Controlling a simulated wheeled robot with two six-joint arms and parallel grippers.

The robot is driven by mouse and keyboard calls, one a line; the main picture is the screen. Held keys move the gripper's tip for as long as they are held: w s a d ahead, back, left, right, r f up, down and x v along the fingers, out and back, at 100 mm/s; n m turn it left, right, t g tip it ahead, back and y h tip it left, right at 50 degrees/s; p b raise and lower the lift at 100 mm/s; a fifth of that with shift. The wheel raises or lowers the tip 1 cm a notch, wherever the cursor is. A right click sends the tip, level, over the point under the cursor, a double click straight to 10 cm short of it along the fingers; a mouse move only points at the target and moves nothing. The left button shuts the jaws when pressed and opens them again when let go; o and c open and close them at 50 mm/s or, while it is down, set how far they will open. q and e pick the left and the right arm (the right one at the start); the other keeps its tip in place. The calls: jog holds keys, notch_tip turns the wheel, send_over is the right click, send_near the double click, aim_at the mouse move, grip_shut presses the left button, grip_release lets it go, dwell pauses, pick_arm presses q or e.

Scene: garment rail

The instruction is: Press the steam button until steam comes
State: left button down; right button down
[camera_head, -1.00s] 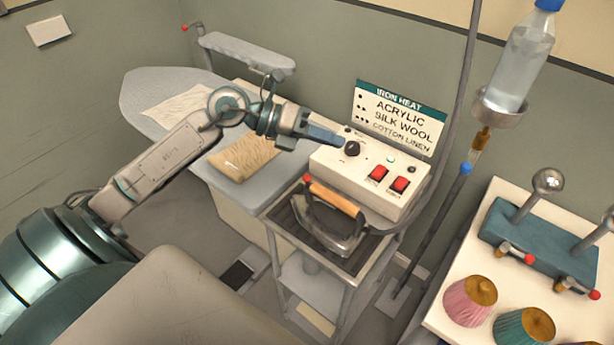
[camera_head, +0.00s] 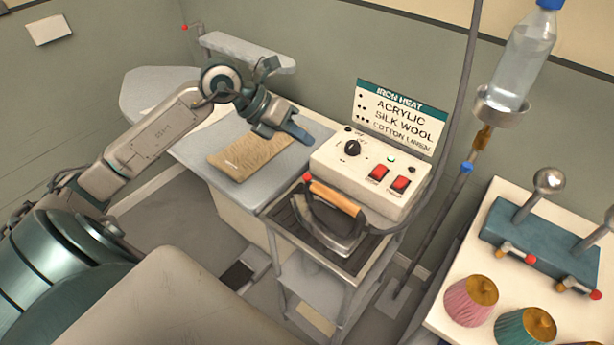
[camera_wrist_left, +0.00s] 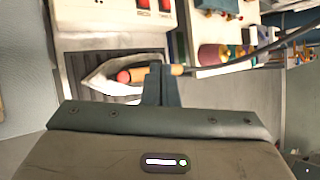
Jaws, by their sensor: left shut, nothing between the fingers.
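My left gripper (camera_head: 302,138) is shut and empty, left of the white control box (camera_head: 365,175) and above the ironing board's edge, apart from the button. No steam shows. My right gripper is out of view.
The control box has a black knob (camera_head: 352,148), a green lamp (camera_head: 391,159) and two red switches (camera_head: 388,178). A water bottle (camera_head: 522,60) and hose hang right. Thread cones (camera_head: 525,325) stand on the right table.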

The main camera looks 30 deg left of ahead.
pick_arm(q)
jog(key=b, duration=0.5)
send_over(307, 177)
jog(key=a, duration=0.1)
notch_tip(307, 177, down, 7)
jog(key=shift+s+f, duration=0.3)
jog(key=shift+f, duration=0.25)
dwell(0.8)
jog(key=shift+f+b, duration=0.4)
jog(key=shift+b, duration=0.3)
dwell(0.3)
